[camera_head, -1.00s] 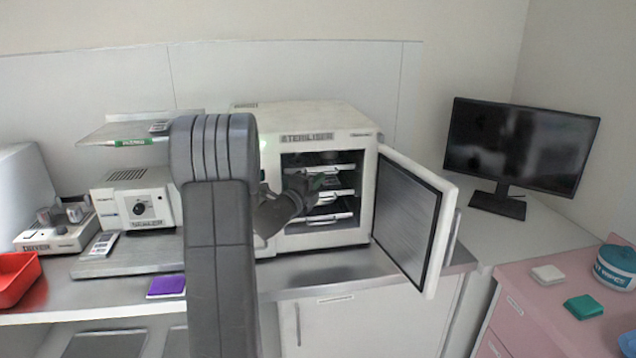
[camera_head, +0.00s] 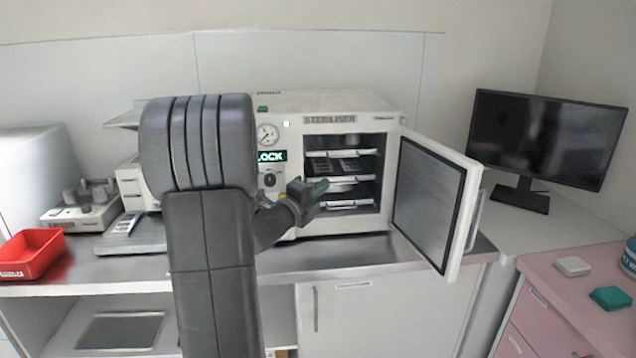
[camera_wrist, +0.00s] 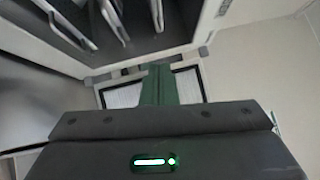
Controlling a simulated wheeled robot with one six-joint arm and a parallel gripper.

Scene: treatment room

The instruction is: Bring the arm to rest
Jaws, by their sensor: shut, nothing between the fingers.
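My gripper (camera_head: 316,188) is in front of the open steriliser (camera_head: 345,103), near the left part of its chamber opening. Its green fingers are shut with nothing between them. In the wrist view the shut fingers (camera_wrist: 159,84) point away from the camera, with the chamber's trays (camera_wrist: 115,18) at the upper left. My dark arm stands upright in the head view and hides part of the counter and the equipment behind it.
The steriliser door (camera_head: 428,203) stands open to the right. A monitor (camera_head: 545,138) is beyond it. A red tray (camera_head: 32,253) sits at the counter's left. A white pad (camera_head: 572,265) and a green pad (camera_head: 610,298) lie on the pink cabinet. The counter front (camera_head: 350,252) below the steriliser is clear.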

